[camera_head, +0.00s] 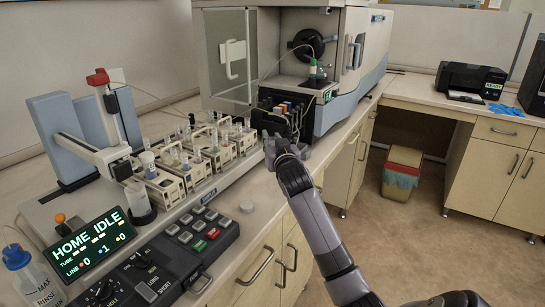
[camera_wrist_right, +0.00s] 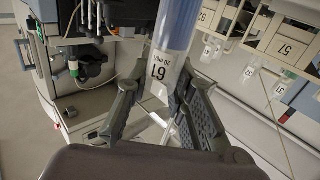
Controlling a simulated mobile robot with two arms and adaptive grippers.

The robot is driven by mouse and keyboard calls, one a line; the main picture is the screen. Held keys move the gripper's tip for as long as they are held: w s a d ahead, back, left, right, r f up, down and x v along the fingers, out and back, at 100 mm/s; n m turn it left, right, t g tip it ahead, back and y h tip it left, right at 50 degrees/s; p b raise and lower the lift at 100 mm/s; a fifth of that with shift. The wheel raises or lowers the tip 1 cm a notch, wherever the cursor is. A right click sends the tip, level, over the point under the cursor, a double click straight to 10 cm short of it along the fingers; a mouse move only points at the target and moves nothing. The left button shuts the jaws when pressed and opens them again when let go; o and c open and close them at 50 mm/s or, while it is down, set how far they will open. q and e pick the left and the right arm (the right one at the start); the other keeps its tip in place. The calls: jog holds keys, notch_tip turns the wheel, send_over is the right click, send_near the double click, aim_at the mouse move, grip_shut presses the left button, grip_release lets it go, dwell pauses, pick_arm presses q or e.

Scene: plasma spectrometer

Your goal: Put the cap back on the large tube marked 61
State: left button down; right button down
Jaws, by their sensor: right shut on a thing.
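In the right wrist view, a clear large tube (camera_wrist_right: 178,30) with a white label stands between my right gripper's fingers (camera_wrist_right: 160,88). The label appears upside down and seems to read 61. My right gripper is shut on this tube. In the head view my right gripper (camera_head: 275,147) is over the counter, right of the tube racks and in front of the spectrometer; the tube is hard to make out there. A small white disc, possibly the cap (camera_head: 247,207), lies on the counter beside the keypad. My left gripper is not in view.
Racks (camera_head: 205,160) with several tubes stand on the autosampler, left of my right gripper. The spectrometer (camera_head: 345,60) stands behind. A button panel (camera_head: 200,232) and a display reading HOME IDLE (camera_head: 93,243) are at the front left. The counter strip around the disc is clear.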

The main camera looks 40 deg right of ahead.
jog(key=shift+f, duration=2.55)
jog(key=shift+f, duration=0.15)
jog(key=c, duration=1.4)
grip_release()
jog(key=shift+r, duration=0.25)
jog(key=shift+s+a+f, duration=0.15)
jog(key=shift+s, duration=0.05)
jog(key=b+v, duration=0.1)
jog(key=v, duration=1)
jog(key=shift+s, duration=0.25)
